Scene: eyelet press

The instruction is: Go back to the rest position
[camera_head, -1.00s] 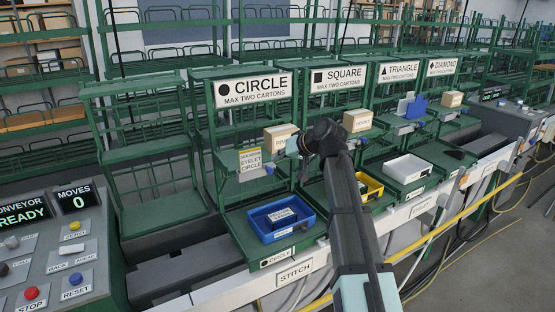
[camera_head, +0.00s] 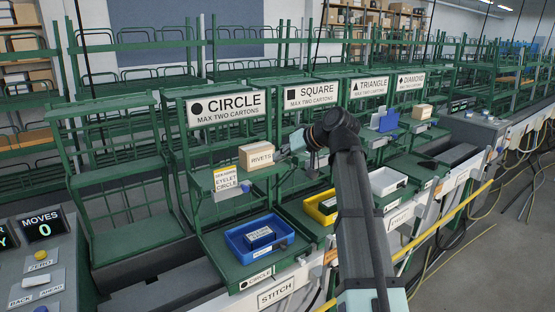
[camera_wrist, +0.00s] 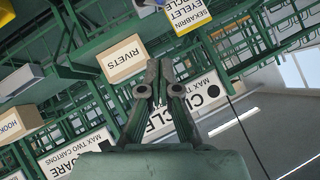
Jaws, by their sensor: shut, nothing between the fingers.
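My gripper (camera_wrist: 160,80) shows in the wrist view with its two dark fingers together and nothing between them. It is in the air in front of the CIRCLE sign (camera_wrist: 200,95), which appears upside down there. In the head view my arm rises from the lower right, bends near the SQUARE sign (camera_head: 312,94) and points left; the fingers are hard to make out there. The RIVETS carton (camera_head: 257,155) stands on the circle station's shelf, beside the yellow and white EYELET CIRCLE card (camera_head: 226,180). The carton (camera_wrist: 122,60) is left of the fingers in the wrist view.
A blue tray (camera_head: 238,252) with a dark labelled box sits on the lower circle shelf. A yellow tray (camera_head: 312,211) and a white tray (camera_head: 388,184) stand further right. Green racks rise behind. A control panel (camera_head: 35,265) is at the lower left, reading MOVES 0.

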